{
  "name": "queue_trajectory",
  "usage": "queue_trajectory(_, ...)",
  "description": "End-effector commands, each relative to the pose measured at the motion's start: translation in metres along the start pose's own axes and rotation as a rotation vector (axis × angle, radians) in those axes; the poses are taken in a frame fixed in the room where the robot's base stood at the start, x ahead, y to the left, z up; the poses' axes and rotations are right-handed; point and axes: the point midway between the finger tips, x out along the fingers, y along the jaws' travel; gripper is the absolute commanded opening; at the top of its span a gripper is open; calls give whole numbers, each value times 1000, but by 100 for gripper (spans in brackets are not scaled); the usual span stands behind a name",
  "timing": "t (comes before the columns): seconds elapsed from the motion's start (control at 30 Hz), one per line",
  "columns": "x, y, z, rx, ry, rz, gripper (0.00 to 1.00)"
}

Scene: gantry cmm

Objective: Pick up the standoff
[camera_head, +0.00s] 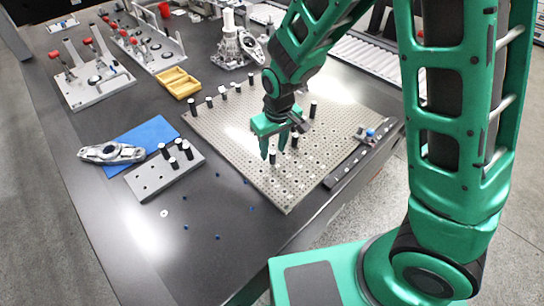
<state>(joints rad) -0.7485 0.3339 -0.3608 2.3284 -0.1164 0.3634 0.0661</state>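My gripper (273,155) points down over the perforated grey plate (225,140), with its two green fingers apart. A small black-and-white standoff (272,158) stands upright between or just behind the fingertips; whether they touch it cannot be told. Another standoff (294,140) stands just right of the fingers, and one (312,110) stands farther back right. Several more stand along the plate's back left edge, among them one (209,102). Which of these the task means cannot be told.
A grey block with black pegs (150,184) and a metal casting (108,153) on a blue mat (152,132) lie left. A yellow tray (179,81), fixtures with red-knobbed clamps (92,90) and a metal housing (236,48) stand behind. A dark rail (345,166) lies right. The front table is mostly clear.

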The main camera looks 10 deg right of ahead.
Motion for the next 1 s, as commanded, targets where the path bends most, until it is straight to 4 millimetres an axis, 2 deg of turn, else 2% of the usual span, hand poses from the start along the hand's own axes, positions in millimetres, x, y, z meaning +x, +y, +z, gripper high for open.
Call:
queue_trajectory(0.2,21,0,1,0,-2,1,39)
queue_trajectory(0.5,24,0,0,0,0,0,39)
queue_trajectory(0.67,24,0,0,0,0,0,0)
queue_trajectory(1.0,23,0,0,0,0,0,0)
